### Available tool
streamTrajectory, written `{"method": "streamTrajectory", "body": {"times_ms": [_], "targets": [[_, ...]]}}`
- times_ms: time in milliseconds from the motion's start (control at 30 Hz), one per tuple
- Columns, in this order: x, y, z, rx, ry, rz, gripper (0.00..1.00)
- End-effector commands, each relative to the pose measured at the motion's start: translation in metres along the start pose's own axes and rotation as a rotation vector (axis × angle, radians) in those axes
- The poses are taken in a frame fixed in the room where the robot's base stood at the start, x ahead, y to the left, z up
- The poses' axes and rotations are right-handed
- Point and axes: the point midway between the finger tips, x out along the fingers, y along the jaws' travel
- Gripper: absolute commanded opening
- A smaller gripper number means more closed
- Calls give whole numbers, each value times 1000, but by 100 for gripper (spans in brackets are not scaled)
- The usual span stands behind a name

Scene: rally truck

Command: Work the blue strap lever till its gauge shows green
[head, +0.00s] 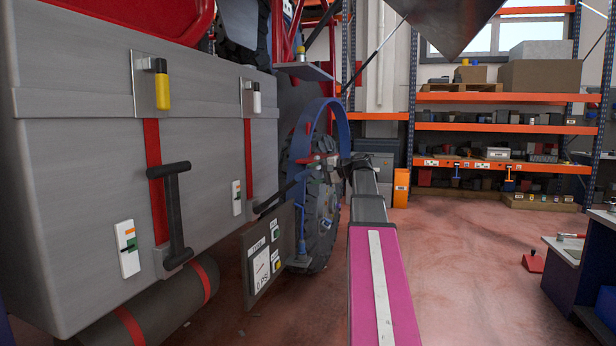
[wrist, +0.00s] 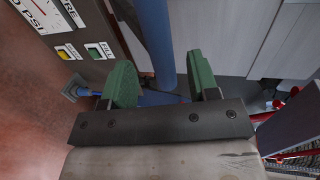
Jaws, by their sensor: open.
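A blue curved band (head: 325,112) arches over the top of the truck's wheel (head: 325,200). A blue upright piece (head: 301,220) stands in front of that wheel. My gripper (head: 343,162) is at the wheel's upper right in the head view. In the wrist view its green fingers are apart, and my gripper (wrist: 160,66) has a blue upright bar (wrist: 157,40) beyond and between the fingertips. I cannot tell whether they touch it, or whether this bar is the strap lever. No gauge clearly belonging to the blue strap can be read.
A tyre panel (head: 262,270) with a PSI dial and buttons hangs left of the wheel; its green button (wrist: 100,50) shows in the wrist view. The grey truck box (head: 70,190) has red straps (head: 154,180) and a black handle (head: 177,215). Open floor (head: 470,260) lies right.

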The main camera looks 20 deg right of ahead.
Motion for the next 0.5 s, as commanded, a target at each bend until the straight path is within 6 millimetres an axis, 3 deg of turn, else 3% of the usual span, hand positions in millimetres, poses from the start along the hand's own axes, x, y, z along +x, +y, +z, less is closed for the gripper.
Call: {"method": "streamTrajectory", "body": {"times_ms": [200,500], "targets": [[-44,1,0,0,2,0,55],[-74,1,0,0,-1,1,55]]}}
